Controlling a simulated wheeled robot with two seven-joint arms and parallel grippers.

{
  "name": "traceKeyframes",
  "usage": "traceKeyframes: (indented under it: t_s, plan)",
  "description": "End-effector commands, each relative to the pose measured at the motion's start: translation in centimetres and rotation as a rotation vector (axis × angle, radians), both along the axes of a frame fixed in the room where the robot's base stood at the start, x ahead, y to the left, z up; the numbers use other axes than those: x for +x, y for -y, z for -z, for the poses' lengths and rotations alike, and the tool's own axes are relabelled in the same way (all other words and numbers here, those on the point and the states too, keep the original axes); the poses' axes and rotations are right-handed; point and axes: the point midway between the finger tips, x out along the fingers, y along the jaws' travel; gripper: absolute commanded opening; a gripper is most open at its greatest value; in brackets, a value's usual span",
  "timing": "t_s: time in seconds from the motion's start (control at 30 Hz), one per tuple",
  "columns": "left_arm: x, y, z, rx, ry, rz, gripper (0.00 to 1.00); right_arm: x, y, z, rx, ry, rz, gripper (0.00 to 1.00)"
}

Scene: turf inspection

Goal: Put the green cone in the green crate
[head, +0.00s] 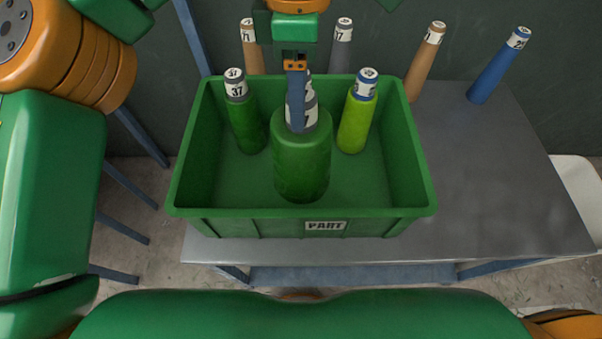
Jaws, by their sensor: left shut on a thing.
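The green crate (197,150) stands on a grey table and has a "PART" label on its front. My left gripper (297,126) comes down from above, shut on the neck of a green bottle-shaped object, seemingly the green cone (302,165). It is upright, with a white band partly hidden by the finger. It appears within the crate's opening, near the middle. I cannot tell whether its base touches the crate floor. My right gripper is not in view.
In the crate stand a dark green piece (244,125) marked 37 at left and a lime green one (357,120) at right. Another band shows behind the held piece. Behind the crate are brown, grey and blue (497,68) pieces.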

Motion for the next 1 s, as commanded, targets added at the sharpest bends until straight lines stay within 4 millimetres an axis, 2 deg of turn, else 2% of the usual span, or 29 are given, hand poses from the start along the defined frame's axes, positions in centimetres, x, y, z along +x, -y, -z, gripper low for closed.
traceKeyframes:
  t_s: [0.2,0.53,0.93,0.97,1.0]
  plan:
    - [0.0,-0.1,4.1,0.0,-0.002,0.0,0.0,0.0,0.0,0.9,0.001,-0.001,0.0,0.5]
    - [-0.1,0.0,9.0,-0.001,-0.001,0.0,0.0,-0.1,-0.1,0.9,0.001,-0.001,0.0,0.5]
    - [0.0,0.0,10.0,-0.003,0.001,-0.001,0.0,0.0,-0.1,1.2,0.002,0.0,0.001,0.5]
    - [-0.1,0.0,10.0,-0.002,0.0,0.0,0.57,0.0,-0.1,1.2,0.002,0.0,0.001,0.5]
    - [-0.1,0.0,9.9,-0.002,0.0,0.0,0.68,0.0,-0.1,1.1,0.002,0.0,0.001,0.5]
